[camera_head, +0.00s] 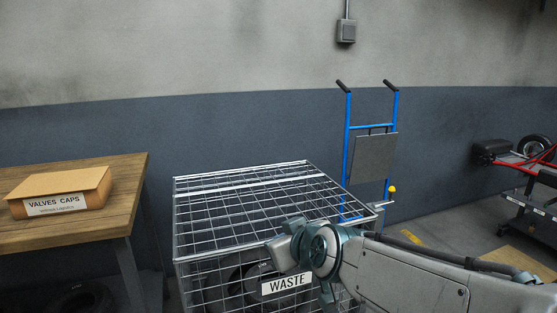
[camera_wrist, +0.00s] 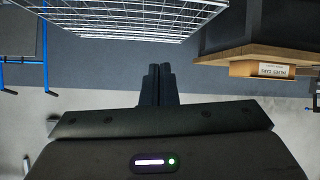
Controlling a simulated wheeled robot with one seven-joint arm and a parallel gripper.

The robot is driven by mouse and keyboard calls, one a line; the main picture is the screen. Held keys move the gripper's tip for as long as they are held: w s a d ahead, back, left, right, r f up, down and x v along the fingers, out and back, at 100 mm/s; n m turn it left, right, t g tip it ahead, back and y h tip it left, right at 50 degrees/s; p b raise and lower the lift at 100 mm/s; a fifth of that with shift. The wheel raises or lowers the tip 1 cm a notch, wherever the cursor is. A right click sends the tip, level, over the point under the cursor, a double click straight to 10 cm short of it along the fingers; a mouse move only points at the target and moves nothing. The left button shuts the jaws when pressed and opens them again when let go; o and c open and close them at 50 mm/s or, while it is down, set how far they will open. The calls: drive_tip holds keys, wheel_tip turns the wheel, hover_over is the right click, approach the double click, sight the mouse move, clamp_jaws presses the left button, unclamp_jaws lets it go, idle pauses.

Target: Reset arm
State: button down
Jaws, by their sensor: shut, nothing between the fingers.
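My arm (camera_head: 410,270) reaches in from the lower right of the head view, and its wrist end is in front of the wire cage. The fingertips cannot be made out in the head view. In the wrist view my gripper (camera_wrist: 160,72) shows at the middle, its two dark fingers close together with nothing between them. The wrist view is upside down, with the wall beyond the fingers. I cannot tell whether the arm touches the cage.
The wire cage (camera_head: 240,206) bears a WASTE sign (camera_head: 287,284) and holds dark tyres. A wooden table (camera_head: 120,186) with a VALVES CAPS box (camera_head: 62,190) stands left. A blue hand truck (camera_head: 347,130) stands behind the cage. A red-framed machine (camera_head: 530,168) is far right.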

drive_tip(key=s+d+r+m+g+h+p, duration=0.2)
drive_tip(key=s+d+m+g+h+p, duration=0.2)
drive_tip(key=s+d+p, duration=0.9)
drive_tip(key=s+m+g+p, duration=0.2)
drive_tip(key=s+g, duration=0.1)
drive_tip(key=g, duration=0.1)
drive_tip(key=shift+s+d+r+m+h, duration=0.2)
drive_tip(key=shift+d+r+m+h, duration=0.1)
drive_tip(key=shift+d, duration=0.1)
